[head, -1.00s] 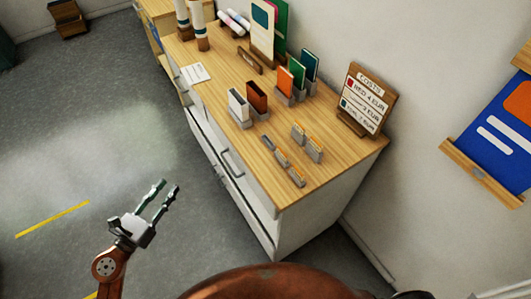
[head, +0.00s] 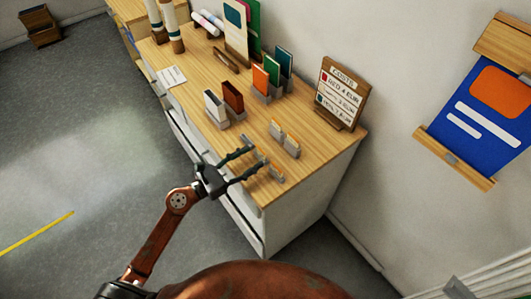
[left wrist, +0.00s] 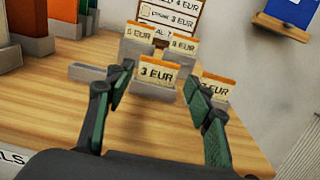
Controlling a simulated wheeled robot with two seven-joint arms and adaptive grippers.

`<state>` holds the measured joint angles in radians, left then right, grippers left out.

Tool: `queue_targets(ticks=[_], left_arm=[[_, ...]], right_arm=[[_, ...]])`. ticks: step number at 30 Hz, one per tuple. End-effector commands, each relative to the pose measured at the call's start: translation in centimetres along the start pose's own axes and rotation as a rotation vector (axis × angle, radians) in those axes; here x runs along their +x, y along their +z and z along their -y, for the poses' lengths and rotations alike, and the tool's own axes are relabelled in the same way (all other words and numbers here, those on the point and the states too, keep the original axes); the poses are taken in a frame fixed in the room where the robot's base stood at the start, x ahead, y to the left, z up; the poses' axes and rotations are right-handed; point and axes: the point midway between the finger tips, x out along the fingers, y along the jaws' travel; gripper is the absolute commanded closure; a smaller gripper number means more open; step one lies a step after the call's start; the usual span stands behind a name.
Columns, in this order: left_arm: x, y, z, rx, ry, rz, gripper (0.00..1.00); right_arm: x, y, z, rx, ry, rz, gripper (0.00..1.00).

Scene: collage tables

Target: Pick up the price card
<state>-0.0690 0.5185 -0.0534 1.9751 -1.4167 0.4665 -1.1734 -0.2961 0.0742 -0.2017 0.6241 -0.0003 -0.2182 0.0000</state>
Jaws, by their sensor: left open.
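Small orange-topped price cards stand in grey holders near the table's front corner. In the left wrist view the "3 EUR" price card (left wrist: 157,74) is upright in its holder, between and just beyond my open fingers. A "5 EUR" card (left wrist: 139,34) and a "4 EUR" card (left wrist: 183,44) stand behind it. Another card (left wrist: 218,84) at the right is partly hidden by my right-hand finger. My left gripper (head: 256,156) is open and empty at the table's front edge, its fingertips by the front holders. It also shows in the left wrist view (left wrist: 159,72). My right gripper is not in view.
An empty-looking grey holder (left wrist: 89,71) lies left of the cards. A costs board (head: 340,94) stands behind them. White and brown booklets (head: 233,96) stand farther left. The wooden tabletop (head: 318,150) is bare at the right corner.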

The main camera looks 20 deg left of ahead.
Motion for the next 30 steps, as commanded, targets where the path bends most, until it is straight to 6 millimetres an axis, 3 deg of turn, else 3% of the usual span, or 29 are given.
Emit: queue_targets(ticks=[4,12,19,28,30], left_arm=[[2.1,0.2,-0.1,0.001,-0.003,0.003,0.51],[5.2,0.1,-0.2,0.0,-0.004,0.0,0.51],[5.3,0.0,-0.2,0.0,-0.004,-0.001,0.51],[5.3,0.0,-0.2,0.0,-0.004,-0.001,0.71],[5.3,0.0,-0.2,0.0,-0.004,-0.001,0.72]], right_arm=[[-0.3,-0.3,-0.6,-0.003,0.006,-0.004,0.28],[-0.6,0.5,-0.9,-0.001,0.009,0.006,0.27],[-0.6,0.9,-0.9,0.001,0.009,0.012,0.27],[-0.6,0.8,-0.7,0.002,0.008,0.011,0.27],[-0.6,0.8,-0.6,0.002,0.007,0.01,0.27]])
